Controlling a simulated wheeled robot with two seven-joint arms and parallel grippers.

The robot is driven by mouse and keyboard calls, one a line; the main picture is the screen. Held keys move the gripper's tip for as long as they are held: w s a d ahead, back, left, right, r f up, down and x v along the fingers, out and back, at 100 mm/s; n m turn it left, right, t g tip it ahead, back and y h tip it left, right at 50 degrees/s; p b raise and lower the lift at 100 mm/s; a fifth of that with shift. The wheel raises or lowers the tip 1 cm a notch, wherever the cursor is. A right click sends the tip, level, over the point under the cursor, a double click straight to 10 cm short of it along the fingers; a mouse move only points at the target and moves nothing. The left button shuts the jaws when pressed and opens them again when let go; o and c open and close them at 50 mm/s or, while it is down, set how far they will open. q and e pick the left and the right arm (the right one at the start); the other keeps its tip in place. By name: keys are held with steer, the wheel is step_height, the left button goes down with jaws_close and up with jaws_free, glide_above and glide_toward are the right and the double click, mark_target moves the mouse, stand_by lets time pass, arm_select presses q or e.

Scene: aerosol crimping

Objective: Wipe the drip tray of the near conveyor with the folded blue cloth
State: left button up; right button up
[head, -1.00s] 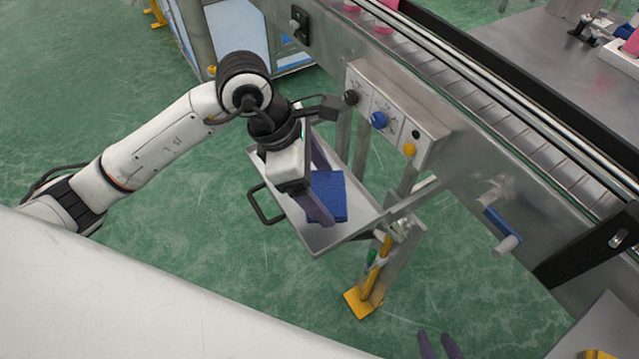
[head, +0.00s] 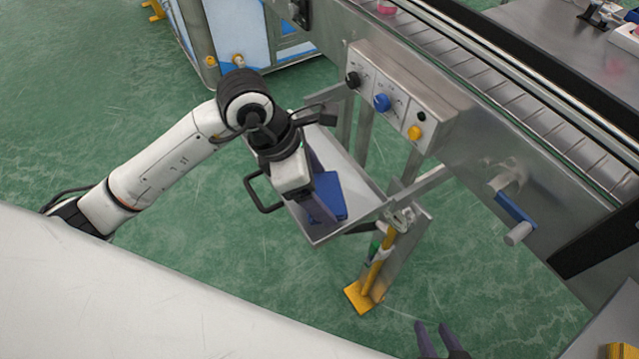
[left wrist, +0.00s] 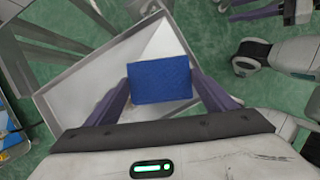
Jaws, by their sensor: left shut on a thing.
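The folded blue cloth (head: 330,193) is in my left gripper (head: 318,198), over the drip tray. In the left wrist view the cloth (left wrist: 160,80) spans the gap between the two purple fingers of the left gripper (left wrist: 160,88), which is shut on it. The drip tray (head: 352,172) is a shallow grey metal tray under the near conveyor, with a black handle (head: 258,196) on its left side. It also shows in the left wrist view (left wrist: 75,98). I cannot tell whether the cloth touches the tray floor. My right gripper (head: 440,338) shows only its purple fingers, apart and empty, at the bottom edge.
The near conveyor (head: 500,110) runs diagonally above the tray. Green floor lies open to the left.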

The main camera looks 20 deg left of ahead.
arm_select(q)
steer(key=shift+f, duration=0.15)
stand_by(0.5)
steer(key=shift+f+b, duration=0.25)
steer(key=shift+b, duration=0.05)
steer(key=shift+f+b, duration=0.55)
steer(key=shift+f, duration=0.05)
